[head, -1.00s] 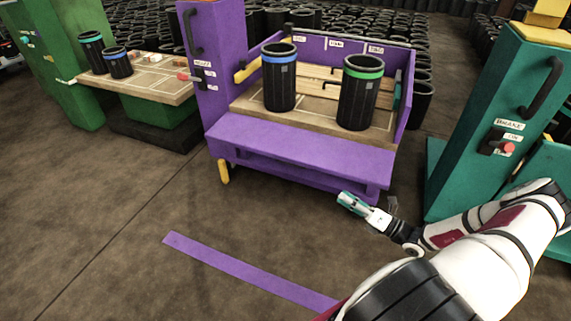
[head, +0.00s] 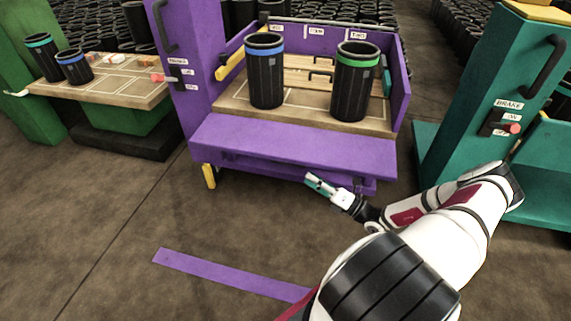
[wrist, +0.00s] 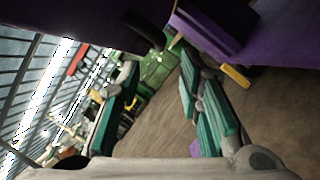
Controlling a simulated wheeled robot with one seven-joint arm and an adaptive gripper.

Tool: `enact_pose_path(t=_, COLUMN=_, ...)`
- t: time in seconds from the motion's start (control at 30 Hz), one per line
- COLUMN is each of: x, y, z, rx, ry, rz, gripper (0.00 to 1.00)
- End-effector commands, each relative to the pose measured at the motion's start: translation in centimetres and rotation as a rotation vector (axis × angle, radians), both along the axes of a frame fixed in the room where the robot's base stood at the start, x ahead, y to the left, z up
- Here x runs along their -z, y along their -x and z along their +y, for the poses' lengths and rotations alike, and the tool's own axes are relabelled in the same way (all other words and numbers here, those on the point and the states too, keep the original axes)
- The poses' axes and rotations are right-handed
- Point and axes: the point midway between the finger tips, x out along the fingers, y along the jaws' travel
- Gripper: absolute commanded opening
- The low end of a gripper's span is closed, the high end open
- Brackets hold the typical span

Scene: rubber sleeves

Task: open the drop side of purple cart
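The purple cart (head: 178,110) stands ahead in the head view, with a tall post at its left. Its wide front panel (head: 290,146) slopes outward and down from the front edge of the wooden deck (head: 300,108), leaving the deck's front uncovered. A blue-banded black sleeve (head: 266,78) and a green-banded black sleeve (head: 355,88) stand upright on the deck. My gripper (head: 318,184) is low in front of the cart, by the panel's lower edge. In the wrist view its teal fingers (wrist: 160,105) are apart with nothing between them. Whether it touches the cart is unclear.
A teal cart post (head: 480,95) with a brake lever stands at the right. A green table (head: 130,92) with two sleeves is at the left. A purple floor strip (head: 230,275) lies in front. The floor left of my gripper is clear. Many black sleeves fill the back.

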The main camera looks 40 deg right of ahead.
Motion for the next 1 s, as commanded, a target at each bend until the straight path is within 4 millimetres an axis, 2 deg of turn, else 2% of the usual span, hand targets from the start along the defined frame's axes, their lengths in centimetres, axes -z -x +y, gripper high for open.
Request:
enact_pose_path(t=0.3, x=-1.2, y=-5.8, z=2.1, rx=-0.003, ry=0.0, rz=-0.002, gripper=0.33)
enact_pose_path(t=0.5, x=-1.9, y=-8.4, z=3.0, rx=-0.002, ry=0.001, rz=0.0, gripper=0.33)
enact_pose_path(t=0.7, x=-2.3, y=-9.5, z=3.4, rx=-0.001, ry=0.0, rz=0.0, gripper=0.33)
enact_pose_path(t=0.97, x=-2.3, y=-9.6, z=3.4, rx=-0.002, ry=0.001, rz=0.001, gripper=0.33)
enact_pose_path(t=1.0, x=-2.3, y=-9.6, z=3.4, rx=-0.002, ry=0.001, rz=0.001, gripper=0.28)
